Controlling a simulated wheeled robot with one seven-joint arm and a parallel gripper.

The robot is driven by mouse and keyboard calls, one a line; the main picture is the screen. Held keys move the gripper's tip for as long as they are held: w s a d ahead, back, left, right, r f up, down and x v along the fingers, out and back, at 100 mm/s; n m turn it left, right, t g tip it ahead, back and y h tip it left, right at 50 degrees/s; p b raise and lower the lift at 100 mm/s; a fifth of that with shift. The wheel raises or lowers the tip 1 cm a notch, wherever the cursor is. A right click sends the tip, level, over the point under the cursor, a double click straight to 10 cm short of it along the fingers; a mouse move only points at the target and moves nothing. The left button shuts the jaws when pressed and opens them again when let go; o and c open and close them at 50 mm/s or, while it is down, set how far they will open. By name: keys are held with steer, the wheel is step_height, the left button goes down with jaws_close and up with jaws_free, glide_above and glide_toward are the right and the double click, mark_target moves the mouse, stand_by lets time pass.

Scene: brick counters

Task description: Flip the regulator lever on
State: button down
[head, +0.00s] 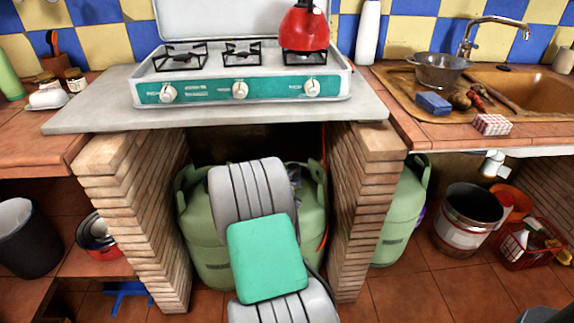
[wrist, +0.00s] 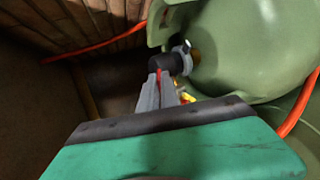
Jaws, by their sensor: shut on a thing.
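In the wrist view, a black regulator (wrist: 166,66) with a grey ring sits on the valve of a green gas bottle (wrist: 245,45). My gripper (wrist: 160,84) is at the regulator, its grey fingers close together. A thin red piece, which looks like the regulator lever (wrist: 158,76), shows between the fingertips, and they are shut on it. The lever's exact angle is hard to tell. In the head view, the gas bottle (head: 203,240) stands under the stove counter; my arm hides the gripper and regulator.
Brick pillars (head: 133,215) stand left and right (head: 362,210) of the bottle's bay. An orange hose (wrist: 95,47) runs along the bay, and another piece (wrist: 298,108) passes beside the bottle. A stove (head: 240,85) with a red kettle (head: 305,28) is above.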

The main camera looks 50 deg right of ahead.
steer(key=r+p, duration=0.1)
steer(key=y+p, duration=0.1)
steer(key=p, duration=0.1)
steer(key=shift+d+r+g, duration=0.2)
steer(key=shift+r+g, duration=0.1)
steer(key=shift+r, duration=0.05)
steer(key=shift+f+y+p, duration=0.1)
steer(key=shift+y+p, duration=0.35)
steer(key=shift+y, duration=0.05)
steer(key=shift+f, duration=0.25)
steer(key=c, duration=1.6)
jaws_free()
steer(key=shift+w, duration=0.1)
